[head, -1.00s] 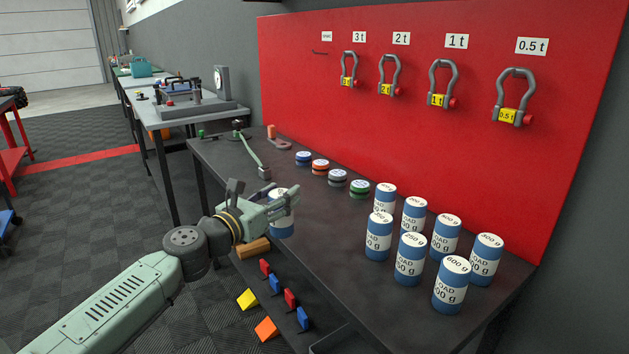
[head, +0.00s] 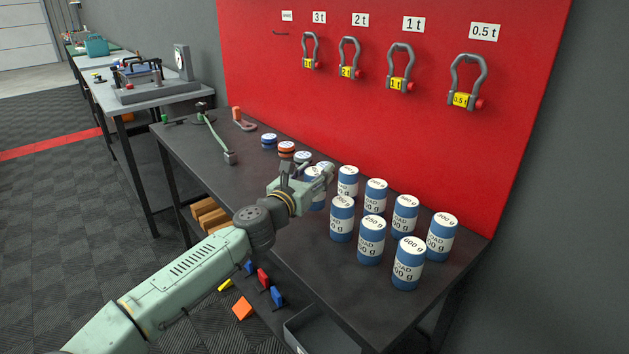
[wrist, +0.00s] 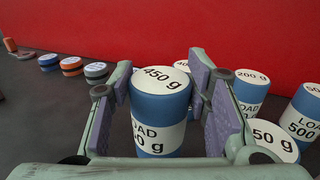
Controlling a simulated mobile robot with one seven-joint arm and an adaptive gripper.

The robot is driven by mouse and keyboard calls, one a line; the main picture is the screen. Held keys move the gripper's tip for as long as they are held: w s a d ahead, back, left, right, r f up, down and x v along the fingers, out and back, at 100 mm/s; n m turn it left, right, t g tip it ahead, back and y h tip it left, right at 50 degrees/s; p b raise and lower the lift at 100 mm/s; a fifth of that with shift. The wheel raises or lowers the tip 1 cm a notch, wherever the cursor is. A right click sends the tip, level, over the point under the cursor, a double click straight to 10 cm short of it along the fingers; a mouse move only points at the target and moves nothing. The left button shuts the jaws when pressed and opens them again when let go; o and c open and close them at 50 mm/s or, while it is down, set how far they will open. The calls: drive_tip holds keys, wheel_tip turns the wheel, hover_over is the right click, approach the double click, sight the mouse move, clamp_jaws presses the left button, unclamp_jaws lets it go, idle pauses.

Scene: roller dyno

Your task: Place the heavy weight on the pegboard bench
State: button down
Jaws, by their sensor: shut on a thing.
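My gripper (head: 318,176) is shut on a blue-and-white cylindrical weight (head: 315,198). In the wrist view the held weight (wrist: 160,100) stands upright between the pads, and its top reads 450 g. The weight is over the dark pegboard bench (head: 325,270), just left of the cluster of weights. Its base is partly hidden, so I cannot tell whether it touches the bench top. The red pegboard (head: 400,130) rises behind. Several similar weights stand upright on the bench, including one marked 600 g (head: 407,265) at the front right.
Coloured pucks, including a blue one (head: 269,142), stand along the back of the bench. A green-handled tool (head: 218,140) lies at its left end. Shackles (head: 400,68) hang on the board. Bare bench top shows in front of the weights and left of my gripper.

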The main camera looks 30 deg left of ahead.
drive_tip(key=shift+w+f+p, duration=0.1)
drive_tip(key=shift+f+p, duration=0.5)
drive_tip(key=shift+f, duration=1.1)
drive_tip(key=shift+f, duration=0.15)
drive_tip(key=c, duration=0.9)
unclamp_jaws()
drive_tip(key=shift+o, duration=0.2)
